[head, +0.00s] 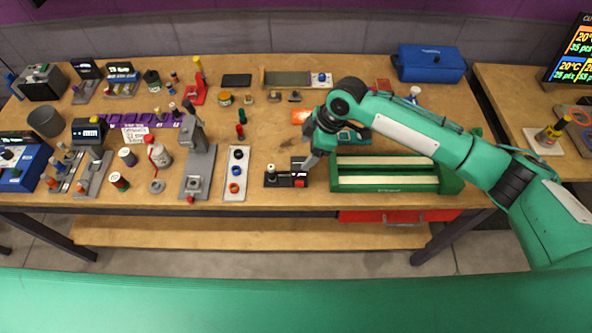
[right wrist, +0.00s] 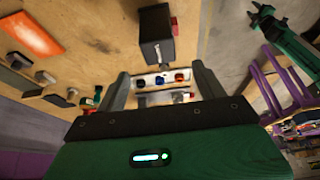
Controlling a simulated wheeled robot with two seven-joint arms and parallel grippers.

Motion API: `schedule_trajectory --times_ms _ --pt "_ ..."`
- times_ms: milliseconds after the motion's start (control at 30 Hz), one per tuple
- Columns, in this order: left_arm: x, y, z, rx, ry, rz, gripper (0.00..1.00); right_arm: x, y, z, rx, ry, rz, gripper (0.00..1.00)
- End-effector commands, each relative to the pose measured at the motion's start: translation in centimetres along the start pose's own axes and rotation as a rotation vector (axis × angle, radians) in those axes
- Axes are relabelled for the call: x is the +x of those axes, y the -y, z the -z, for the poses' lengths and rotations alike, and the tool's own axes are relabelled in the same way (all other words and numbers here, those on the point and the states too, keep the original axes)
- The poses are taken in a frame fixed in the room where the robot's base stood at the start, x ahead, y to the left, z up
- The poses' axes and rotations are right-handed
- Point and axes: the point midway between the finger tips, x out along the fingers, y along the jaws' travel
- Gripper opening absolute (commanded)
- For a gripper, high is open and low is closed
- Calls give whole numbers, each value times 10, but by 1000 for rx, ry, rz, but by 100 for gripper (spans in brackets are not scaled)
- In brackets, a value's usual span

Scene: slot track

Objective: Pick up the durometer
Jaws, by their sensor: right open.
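A small dark device with a red part (head: 299,182) and a pale knob stands near the table's front edge in the head view; I take it for the durometer, though its markings are too small to read. In the right wrist view a black block with a red knob (right wrist: 157,38), seemingly this device, is just beyond my fingers. My right gripper (head: 310,160) is open and empty close beside it, its fingers apart in the right wrist view (right wrist: 163,85). A green and dark arm part, seemingly my left gripper (right wrist: 262,14), shows at the upper right; its jaws are unclear.
A white tray with coloured rings (head: 236,190) lies left of the device. A grey stand (head: 199,165) is farther left. A green slotted track (head: 385,188) is close on the right under my right arm. The front edge is close.

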Motion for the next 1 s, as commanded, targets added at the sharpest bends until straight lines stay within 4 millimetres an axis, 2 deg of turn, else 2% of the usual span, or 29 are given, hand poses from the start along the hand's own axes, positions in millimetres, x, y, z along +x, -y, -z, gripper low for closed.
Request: schedule_trajectory --times_ms 233,400,667,1000 --pt "-23 0 3 0 0 0 36 27 0 -8 2 2 3 71" --pt "-27 0 3 0 -1 -1 36 47 -1 -8 1 0 1 71" --pt "-26 0 3 0 -1 -1 36 51 -1 -9 0 0 0 71" --pt "-26 0 3 0 -1 -1 36 50 -1 -9 0 0 0 4"
